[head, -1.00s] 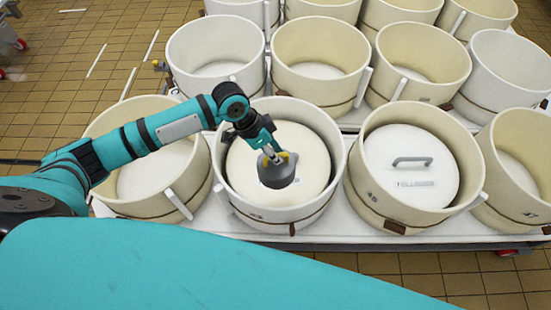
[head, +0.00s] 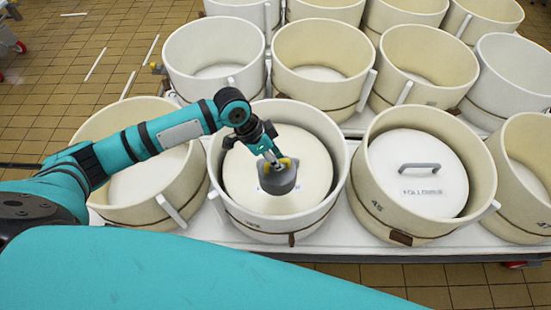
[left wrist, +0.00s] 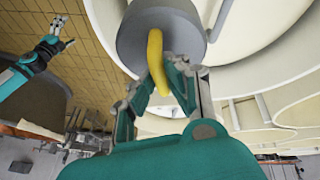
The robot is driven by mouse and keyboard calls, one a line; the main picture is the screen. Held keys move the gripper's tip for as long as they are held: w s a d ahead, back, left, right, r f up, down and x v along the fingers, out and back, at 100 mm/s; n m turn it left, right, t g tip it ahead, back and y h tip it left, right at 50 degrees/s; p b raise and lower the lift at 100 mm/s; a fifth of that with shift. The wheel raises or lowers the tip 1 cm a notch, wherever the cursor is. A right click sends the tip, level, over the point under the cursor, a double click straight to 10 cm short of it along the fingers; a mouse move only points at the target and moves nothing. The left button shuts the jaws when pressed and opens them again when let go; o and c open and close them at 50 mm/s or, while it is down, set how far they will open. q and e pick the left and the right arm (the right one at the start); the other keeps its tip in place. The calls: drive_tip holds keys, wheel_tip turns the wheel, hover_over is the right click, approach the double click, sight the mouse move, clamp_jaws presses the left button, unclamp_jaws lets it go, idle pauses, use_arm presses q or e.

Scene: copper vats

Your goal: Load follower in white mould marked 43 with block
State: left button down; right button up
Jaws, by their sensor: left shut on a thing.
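My left gripper (head: 274,158) is shut on the yellow handle (left wrist: 155,60) of a grey round block (head: 278,181). The block also shows in the left wrist view (left wrist: 160,28). It hangs over the pale round disc (head: 242,177) inside the whitish front middle mould (head: 225,205). I cannot tell whether block and disc touch. The mould's mark is too small to read. The mould to its right, marked about 45 (head: 372,210), holds a white follower (head: 405,150) with a grey handle. My right gripper (left wrist: 64,32) shows in the left wrist view, fingers apart and empty.
An empty cream mould (head: 120,120) stands front left, partly behind my left arm. More open moulds (head: 320,55) stand in rows behind. The front moulds stand close together on a white platform (head: 335,238). The tiled floor (head: 60,100) at left is mostly clear.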

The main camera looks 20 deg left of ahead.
use_arm(q)
drive_tip(key=shift+w+f, duration=0.1)
drive_tip(key=shift+f, duration=0.55)
drive_tip(key=shift+d+f+b, duration=0.1)
drive_tip(key=shift+f+b, duration=0.75)
drive_tip(key=shift+f, duration=0.6)
drive_tip(key=shift+f+b, duration=1.2)
drive_tip(key=shift+f, duration=1.1)
drive_tip(key=shift+f+b, duration=0.3)
drive_tip(key=shift+f, duration=0.3)
use_arm(e)
drive_tip(key=shift+s+a+f, duration=0.1)
drive_tip(key=shift+s+f, duration=0.1)
drive_tip(key=shift+f, duration=0.7)
drive_tip(key=shift+s+d+f, duration=0.1)
drive_tip(key=shift+s+f, duration=0.15)
drive_tip(key=shift+f, duration=0.6)
drive_tip(key=shift+s+a+f, duration=0.1)
drive_tip(key=shift+s+f, duration=0.1)
drive_tip(key=shift+f, duration=0.7)
use_arm(q)
drive_tip(key=shift+f, duration=0.65)
use_arm(e)
drive_tip(key=shift+f, duration=0.25)
